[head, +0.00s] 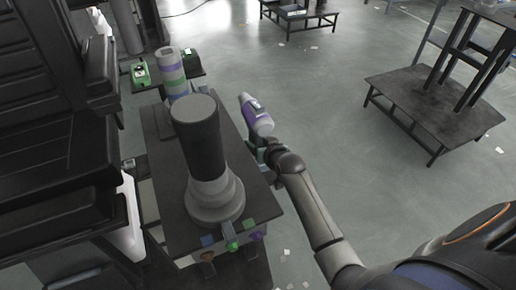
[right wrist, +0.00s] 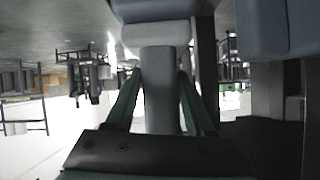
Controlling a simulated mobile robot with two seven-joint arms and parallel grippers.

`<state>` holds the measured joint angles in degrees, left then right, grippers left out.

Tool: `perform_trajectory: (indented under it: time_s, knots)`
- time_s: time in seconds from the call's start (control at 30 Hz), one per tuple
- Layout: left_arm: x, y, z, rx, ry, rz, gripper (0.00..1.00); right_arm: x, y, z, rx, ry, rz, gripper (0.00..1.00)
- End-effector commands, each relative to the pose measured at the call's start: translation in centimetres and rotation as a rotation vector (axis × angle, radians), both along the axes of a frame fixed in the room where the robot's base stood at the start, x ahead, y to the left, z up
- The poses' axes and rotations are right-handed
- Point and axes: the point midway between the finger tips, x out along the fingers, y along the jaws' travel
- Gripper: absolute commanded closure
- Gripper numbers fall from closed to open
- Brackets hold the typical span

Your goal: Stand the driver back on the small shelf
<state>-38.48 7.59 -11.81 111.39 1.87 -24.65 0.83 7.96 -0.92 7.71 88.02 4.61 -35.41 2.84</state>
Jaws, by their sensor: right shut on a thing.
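The driver (head: 256,115), purple with a pale grey body, is held tilted beside the right edge of the dark workbench. My right gripper (head: 263,147) is shut on its lower part; my arm partly hides the grip. In the right wrist view, the greenish fingers of my right gripper (right wrist: 160,105) close on both sides of a grey handle, part of the driver (right wrist: 158,75). A small dark shelf (head: 146,88) at the bench's far left carries a green device (head: 140,73). I cannot tell for sure that this is the task's shelf. My left gripper is not in view.
A thick dark column (head: 199,135) on a grey round base stands on the workbench (head: 259,205). Several coloured blocks line the near edge. Open floor lies right, before a low dark table (head: 425,92).

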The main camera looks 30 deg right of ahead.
Motion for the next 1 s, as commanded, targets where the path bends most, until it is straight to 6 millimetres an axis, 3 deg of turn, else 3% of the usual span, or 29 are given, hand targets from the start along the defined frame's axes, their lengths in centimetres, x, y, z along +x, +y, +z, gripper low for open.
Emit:
perform_trajectory:
  time_s: [0.13, 0.5, 0.53, 0.77, 1.0]
  knots:
    - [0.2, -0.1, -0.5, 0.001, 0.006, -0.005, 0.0, 0.2, -0.1, -1.3, -0.001, -0.011, -0.001, 1.0]
    - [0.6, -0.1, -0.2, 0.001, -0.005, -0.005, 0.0, 0.2, -0.1, -1.6, -0.002, -0.011, 0.0, 1.0]
    - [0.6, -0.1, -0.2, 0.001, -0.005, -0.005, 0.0, 0.0, 0.0, -2.0, 0.0, 0.001, -0.001, 0.43]
    - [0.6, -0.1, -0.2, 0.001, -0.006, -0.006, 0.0, 0.0, 0.0, -2.0, 0.0, 0.0, -0.001, 0.17]
    - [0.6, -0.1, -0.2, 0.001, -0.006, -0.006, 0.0, 0.0, 0.0, -1.9, 0.0, 0.0, -0.001, 0.16]
